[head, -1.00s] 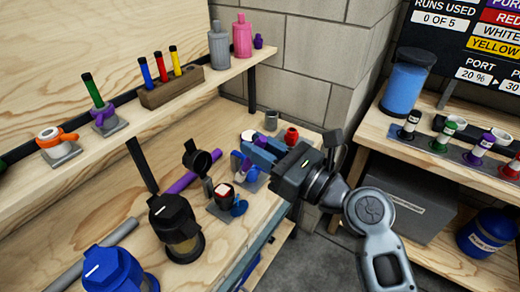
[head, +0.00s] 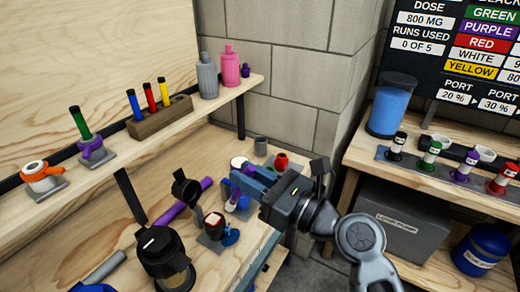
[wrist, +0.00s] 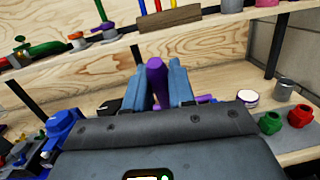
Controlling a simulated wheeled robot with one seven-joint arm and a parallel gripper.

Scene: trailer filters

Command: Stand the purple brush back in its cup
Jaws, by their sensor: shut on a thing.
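My gripper (head: 250,180) reaches left over the bench, with its blue fingers shut on an upright purple piece, which I take to be the purple brush. Its purple top (wrist: 156,72) stands between the fingertips in the wrist view. Its lower end is hidden there by the fingers and gripper body. A small grey cup (head: 261,146) stands on the bench beyond the gripper; it also shows at right in the wrist view (wrist: 284,91). I cannot tell whether it is the brush's cup. A purple and white piece shows just below the fingers on a grey base, partly hidden.
A purple rod (head: 183,201) lies on the bench left of the gripper. A red pot (head: 281,161) and a white-topped jar (head: 238,162) stand near the grey cup. A black-lidded jar (head: 164,256) is nearer. A shelf (head: 120,150) overhangs the bench's back.

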